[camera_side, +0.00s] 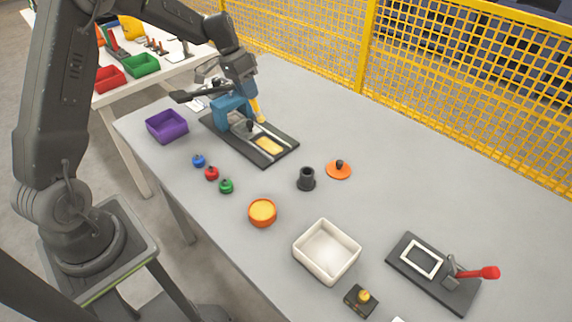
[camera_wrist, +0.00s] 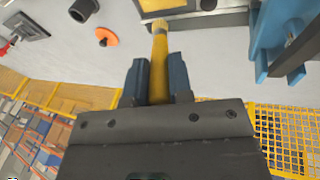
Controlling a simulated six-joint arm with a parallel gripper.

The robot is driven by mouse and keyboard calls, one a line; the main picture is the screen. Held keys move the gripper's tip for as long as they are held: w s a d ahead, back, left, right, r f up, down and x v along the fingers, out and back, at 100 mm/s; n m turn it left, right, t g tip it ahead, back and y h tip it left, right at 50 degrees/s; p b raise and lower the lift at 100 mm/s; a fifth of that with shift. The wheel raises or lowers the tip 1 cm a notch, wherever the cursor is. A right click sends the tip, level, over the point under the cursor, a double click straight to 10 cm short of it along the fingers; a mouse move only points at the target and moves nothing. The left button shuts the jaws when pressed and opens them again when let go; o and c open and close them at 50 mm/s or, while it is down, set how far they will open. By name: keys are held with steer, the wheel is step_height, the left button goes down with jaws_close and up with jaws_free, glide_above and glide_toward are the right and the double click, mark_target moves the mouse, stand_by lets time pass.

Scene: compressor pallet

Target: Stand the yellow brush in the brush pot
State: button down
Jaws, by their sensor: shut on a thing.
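My gripper (camera_wrist: 159,82) is shut on the yellow brush (camera_wrist: 159,50), whose shaft runs between the two blue-grey fingers, with a paler tip pointing away from the wrist. In the side view the brush (camera_side: 257,111) hangs slightly tilted below my gripper (camera_side: 252,97), beside the blue press frame and over the far side of its dark base. The brush pot (camera_side: 307,181) is a small dark cylinder with an open top, standing on the table to the right of the press base. It also shows at the top of the wrist view (camera_wrist: 83,10).
The blue press (camera_side: 230,107) with a black lever stands close left of the brush. An orange disc with a knob (camera_side: 339,170) lies beside the pot. An orange bowl (camera_side: 262,212), white tray (camera_side: 327,252) and red-handled clamp plate (camera_side: 423,259) are nearer. A yellow mesh fence (camera_side: 450,85) lines the far side.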

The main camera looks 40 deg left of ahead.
steer(key=s+d+f+n, duration=0.1)
steer(key=s+d+f, duration=0.2)
steer(key=s+d, duration=0.5)
step_height(320, 180, up, 9)
steer(key=w, duration=0.2)
steer(key=w+d+f, duration=0.3)
steer(key=d+f, duration=0.7)
steer(key=d, duration=0.1)
steer(key=shift+w+d, duration=0.15)
steer(key=shift+d, duration=0.1)
steer(key=shift+f, duration=0.25)
steer(key=shift+f, duration=0.4)
steer(key=c, duration=1)
jaws_free()
steer(key=shift+r, duration=0.1)
